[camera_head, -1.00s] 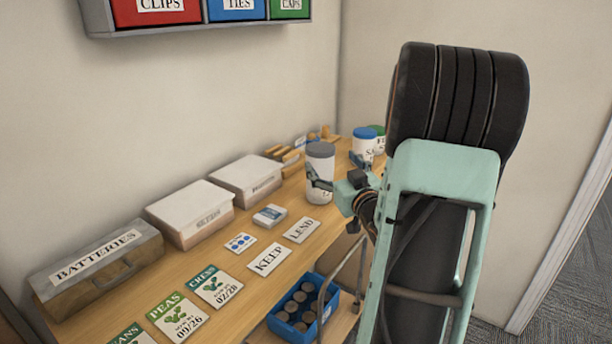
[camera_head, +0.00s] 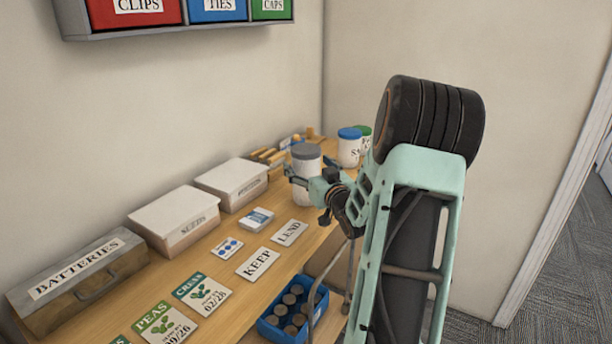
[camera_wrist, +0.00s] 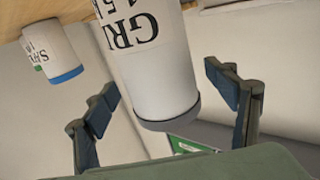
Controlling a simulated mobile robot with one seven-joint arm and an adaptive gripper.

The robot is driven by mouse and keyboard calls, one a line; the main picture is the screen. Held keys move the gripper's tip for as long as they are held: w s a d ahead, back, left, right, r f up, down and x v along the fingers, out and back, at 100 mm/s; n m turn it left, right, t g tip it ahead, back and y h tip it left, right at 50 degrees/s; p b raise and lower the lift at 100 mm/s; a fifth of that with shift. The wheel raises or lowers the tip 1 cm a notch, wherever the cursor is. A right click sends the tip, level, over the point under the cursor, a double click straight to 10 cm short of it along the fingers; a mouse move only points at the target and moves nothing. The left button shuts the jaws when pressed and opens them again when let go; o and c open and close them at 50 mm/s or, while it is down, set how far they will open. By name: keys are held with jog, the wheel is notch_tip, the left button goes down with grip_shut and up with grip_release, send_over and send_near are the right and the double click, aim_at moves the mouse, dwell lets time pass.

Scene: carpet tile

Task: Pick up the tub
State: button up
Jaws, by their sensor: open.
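A white tub with a grey lid (camera_head: 306,153) stands upright on the wooden workbench. In the wrist view, the tub (camera_wrist: 160,75) appears upside down, with black print partly reading "GRI" and its grey lid toward me. My gripper (camera_head: 305,176) is at the tub's near side, partly covering it. In the wrist view, my gripper (camera_wrist: 161,80) is open, with one finger on each side of the tub and visible gaps beside both. Contact is not visible. The tub's far side is hidden.
A blue-lidded tub (camera_head: 349,150) and a green-lidded tub (camera_head: 365,134) stand behind, to the right. White boxes (camera_head: 231,184) line the wall. Cards, including KEEP (camera_head: 258,263), lie in front. A blue bin (camera_head: 292,312) sits below the bench edge.

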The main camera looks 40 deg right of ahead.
jog(key=shift+x, duration=0.75)
jog(key=shift+c, duration=0.5)
jog(key=c, duration=2.1)
jog(key=shift+r, duration=0.3)
grip_shut()
